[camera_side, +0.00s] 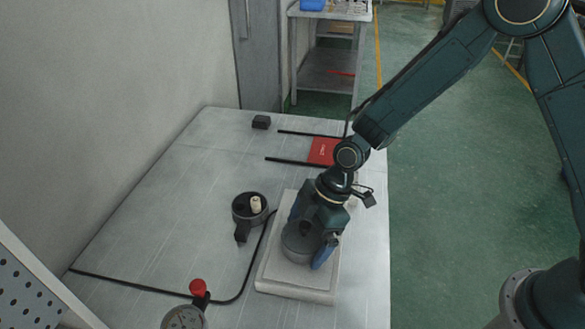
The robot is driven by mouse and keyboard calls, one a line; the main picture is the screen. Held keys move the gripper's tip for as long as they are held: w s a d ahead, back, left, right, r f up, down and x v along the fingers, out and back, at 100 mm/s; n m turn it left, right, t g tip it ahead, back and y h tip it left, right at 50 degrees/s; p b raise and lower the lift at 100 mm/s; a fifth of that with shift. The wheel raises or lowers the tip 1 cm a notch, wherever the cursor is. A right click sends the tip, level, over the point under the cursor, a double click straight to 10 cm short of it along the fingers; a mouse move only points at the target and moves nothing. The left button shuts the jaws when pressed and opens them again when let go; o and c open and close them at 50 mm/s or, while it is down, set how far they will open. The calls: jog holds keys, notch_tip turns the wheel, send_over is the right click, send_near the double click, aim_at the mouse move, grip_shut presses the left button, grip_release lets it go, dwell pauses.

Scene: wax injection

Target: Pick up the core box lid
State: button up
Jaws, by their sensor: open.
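A grey round piece (298,246), which looks like the core box lid, lies on a pale square block (300,283) on the table. My gripper (308,236) points down over it, with one blue finger on each side. The fingers are apart. I cannot tell whether they touch the piece, and my gripper hides part of its top and right side. To the left, a dark round holder (241,213) with a handle contains a cream cylinder (256,205).
A red plate (322,151) lies between two black bars at the back. A small black block (261,122) is at the back left. A gauge (184,318) with a red knob (197,286) and a black hose (150,287) are at the front. The table's left middle is clear.

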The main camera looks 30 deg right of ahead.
aim_at(307, 224)
jog(key=c, duration=0.8)
jog(key=shift+r, duration=0.1)
jog(key=shift+c, duration=0.2)
notch_tip(307, 224, up, 20)
jog(key=shift+f, duration=0.1)
dwell(0.7)
jog(key=w+a+f+m, duration=0.1)
jog(key=w+f, duration=0.3)
jog(key=w, duration=0.2)
jog(key=w+a+f+m+t, duration=0.1)
jog(key=w+f, duration=0.4)
jog(key=w+a+f+m, duration=0.2)
jog(key=w+f, duration=0.3)
jog(key=w, duration=0.1)
jog(key=shift+w+t, duration=0.3)
